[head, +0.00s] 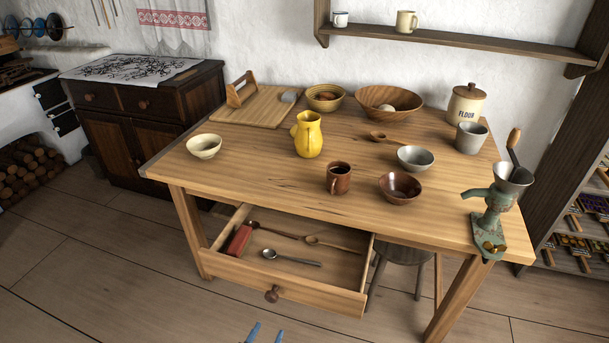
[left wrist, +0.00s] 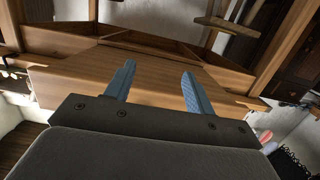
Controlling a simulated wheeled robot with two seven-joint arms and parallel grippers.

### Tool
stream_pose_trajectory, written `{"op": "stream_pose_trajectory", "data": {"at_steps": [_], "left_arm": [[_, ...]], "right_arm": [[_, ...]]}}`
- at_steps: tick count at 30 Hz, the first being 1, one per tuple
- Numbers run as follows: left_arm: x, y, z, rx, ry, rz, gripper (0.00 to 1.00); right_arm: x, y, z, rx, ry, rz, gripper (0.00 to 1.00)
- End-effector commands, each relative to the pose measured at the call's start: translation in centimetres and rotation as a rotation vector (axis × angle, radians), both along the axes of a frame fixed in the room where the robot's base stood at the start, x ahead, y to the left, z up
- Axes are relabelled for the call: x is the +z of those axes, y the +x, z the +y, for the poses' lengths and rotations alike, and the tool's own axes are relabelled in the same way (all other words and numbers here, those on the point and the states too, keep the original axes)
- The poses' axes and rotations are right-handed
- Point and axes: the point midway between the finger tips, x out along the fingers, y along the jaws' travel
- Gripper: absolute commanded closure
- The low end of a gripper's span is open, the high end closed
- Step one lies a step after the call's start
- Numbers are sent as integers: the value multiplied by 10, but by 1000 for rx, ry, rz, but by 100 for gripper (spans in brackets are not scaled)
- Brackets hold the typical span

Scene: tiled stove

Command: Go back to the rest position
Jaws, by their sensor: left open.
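My left gripper (head: 266,333) shows only as two blue fingertips at the bottom edge of the head view, in front of the open drawer (head: 300,287). In the left wrist view its two blue fingers (left wrist: 155,88) stand apart with nothing between them. The wooden drawer front and table parts lie beyond them. My right gripper is in neither view.
The wooden table (head: 260,145) bears a yellow jug (head: 308,136), a brown mug (head: 339,179), bowls, a flour jar (head: 466,104) and a clamped grinder (head: 492,205). A stool (head: 405,253) stands under the table. The floor at front left is clear.

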Motion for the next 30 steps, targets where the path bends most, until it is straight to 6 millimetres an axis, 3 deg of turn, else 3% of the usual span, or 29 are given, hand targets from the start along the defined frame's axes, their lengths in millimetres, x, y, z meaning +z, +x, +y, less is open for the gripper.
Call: {"op": "stream_pose_trajectory", "data": {"at_steps": [7,14,21,30], "left_arm": [[-26,-13,6,1,101,322,46],[-27,-42,14,6,180,606,46],[-5,-90,26,8,247,887,46],[37,-141,34,6,282,1100,46]], "right_arm": [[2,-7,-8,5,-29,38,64],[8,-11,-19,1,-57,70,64],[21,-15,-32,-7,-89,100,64],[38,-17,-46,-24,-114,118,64]]}}
